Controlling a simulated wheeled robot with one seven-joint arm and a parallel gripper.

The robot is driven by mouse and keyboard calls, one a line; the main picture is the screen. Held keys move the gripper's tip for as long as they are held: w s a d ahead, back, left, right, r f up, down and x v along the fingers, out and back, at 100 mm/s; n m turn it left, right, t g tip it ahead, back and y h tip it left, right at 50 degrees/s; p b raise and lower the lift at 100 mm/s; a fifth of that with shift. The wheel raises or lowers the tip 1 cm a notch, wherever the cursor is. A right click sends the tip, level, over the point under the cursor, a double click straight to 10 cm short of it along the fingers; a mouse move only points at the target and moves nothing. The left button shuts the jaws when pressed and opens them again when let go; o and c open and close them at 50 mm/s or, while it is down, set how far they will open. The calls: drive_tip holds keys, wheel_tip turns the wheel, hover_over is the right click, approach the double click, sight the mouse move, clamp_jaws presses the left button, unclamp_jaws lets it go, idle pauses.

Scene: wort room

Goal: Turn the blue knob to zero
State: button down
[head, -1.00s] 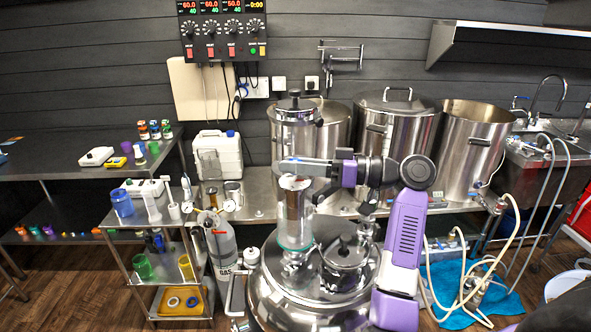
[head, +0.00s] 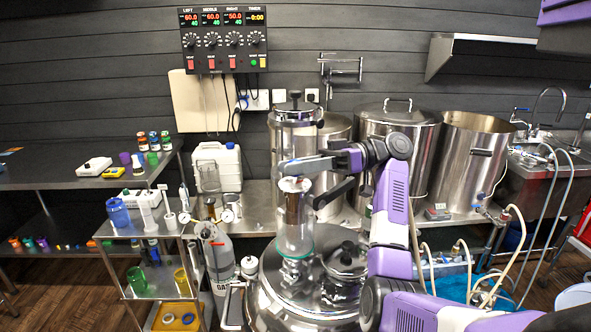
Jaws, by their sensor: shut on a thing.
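I cannot single out a blue knob with a dial in the head view. My gripper (head: 300,167) reaches left from the purple arm, level with a tall clear cylinder under a black-knobbed lid. That cylinder looks upright above a domed steel vessel (head: 275,297). The control panel (head: 224,40) on the wall has several dials under lit displays reading 60.0, 60.0, 50.0 and 0:00. Its dials do not look blue.
Large steel kettles (head: 398,160) stand behind my arm. The sink (head: 548,170) with blue-marked taps is at the right. A small shelf cart (head: 135,290) with coloured cups and a grey gas bottle (head: 222,262) are at the left. Hoses lie over a blue mat at the lower right.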

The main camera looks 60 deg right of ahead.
drive_tip(key=shift+a+f, duration=0.1)
drive_tip(key=shift+f, duration=0.1)
drive_tip(key=c, duration=1)
unclamp_jaws()
drive_tip(key=shift+r, duration=0.1)
drive_tip(key=shift+r+t+p, duration=0.15)
drive_tip(key=shift+t+p, duration=0.15)
